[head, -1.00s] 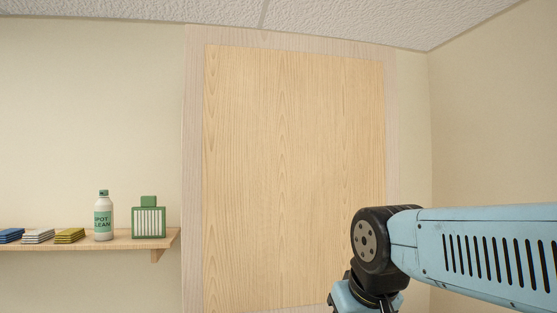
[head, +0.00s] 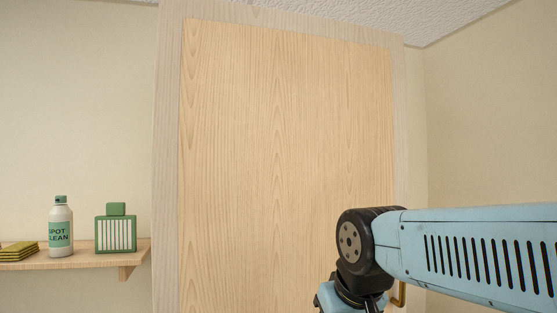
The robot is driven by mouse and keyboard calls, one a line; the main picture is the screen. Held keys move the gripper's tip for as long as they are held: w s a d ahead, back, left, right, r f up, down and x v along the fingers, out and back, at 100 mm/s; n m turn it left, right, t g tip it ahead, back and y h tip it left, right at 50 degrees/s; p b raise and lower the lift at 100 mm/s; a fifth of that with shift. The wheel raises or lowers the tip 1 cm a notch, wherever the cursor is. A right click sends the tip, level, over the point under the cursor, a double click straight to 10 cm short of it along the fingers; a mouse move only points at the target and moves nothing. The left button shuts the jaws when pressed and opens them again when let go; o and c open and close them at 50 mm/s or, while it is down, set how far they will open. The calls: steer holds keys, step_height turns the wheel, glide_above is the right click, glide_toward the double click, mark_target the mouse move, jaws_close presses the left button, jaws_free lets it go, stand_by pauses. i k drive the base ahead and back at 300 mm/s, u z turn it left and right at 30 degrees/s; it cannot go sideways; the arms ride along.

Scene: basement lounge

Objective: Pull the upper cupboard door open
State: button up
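The upper cupboard door (head: 285,150) is a tall, light wood-grain panel inside a paler frame (head: 166,150). It fills the middle of the head view and looks shut, flush with its frame. Its lower edge is below the picture. A small part of a brass handle (head: 401,295) shows near the lower right, beside my arm. My blue and black arm comes in from the right and bends down in front of the door's lower right. My gripper is below the picture, so its fingers and any contact with the handle are hidden.
A wooden wall shelf (head: 105,259) stands left of the cupboard. It holds a spot-clean bottle (head: 60,232), a green and white box-shaped item (head: 116,234) and folded yellow-green cloths (head: 19,251). A side wall (head: 480,130) is close on the right.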

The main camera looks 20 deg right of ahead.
mark_target(269, 125)
steer(key=u, duration=0.45)
steer(key=k, duration=1.2)
steer(key=z, duration=0.6)
steer(key=i, duration=1)
steer(key=u, duration=0.05)
